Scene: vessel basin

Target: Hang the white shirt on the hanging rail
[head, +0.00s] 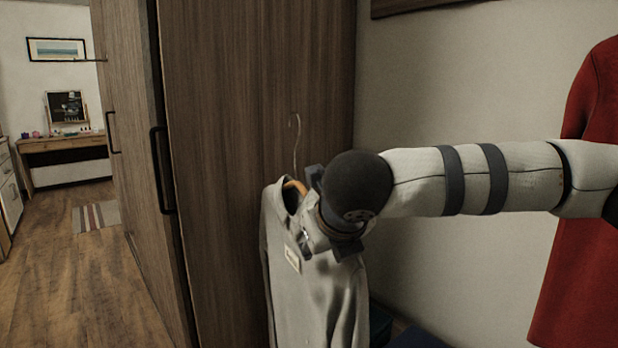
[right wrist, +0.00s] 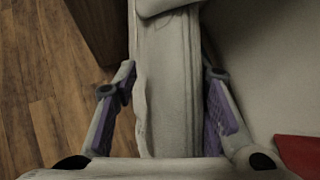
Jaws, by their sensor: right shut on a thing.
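The white shirt (head: 318,300), greyish in this light, hangs upright on a hanger (head: 297,150) with a wooden body and a thin metal hook that points up, free at its top. A small pale label shows on its front. My right gripper (head: 318,222) is shut on the shirt near its shoulder, and my wrist hides part of it. In the right wrist view the shirt (right wrist: 165,100) lies between the two purple-padded fingers. I cannot make out the hanging rail. My left gripper is not in view.
A tall brown wooden wardrobe (head: 235,100) with dark handles stands just behind the shirt. A red garment (head: 580,260) hangs at the right, beside the pale wall (head: 450,80). Open wooden floor (head: 80,290) lies at the left, with a desk (head: 65,147) far back.

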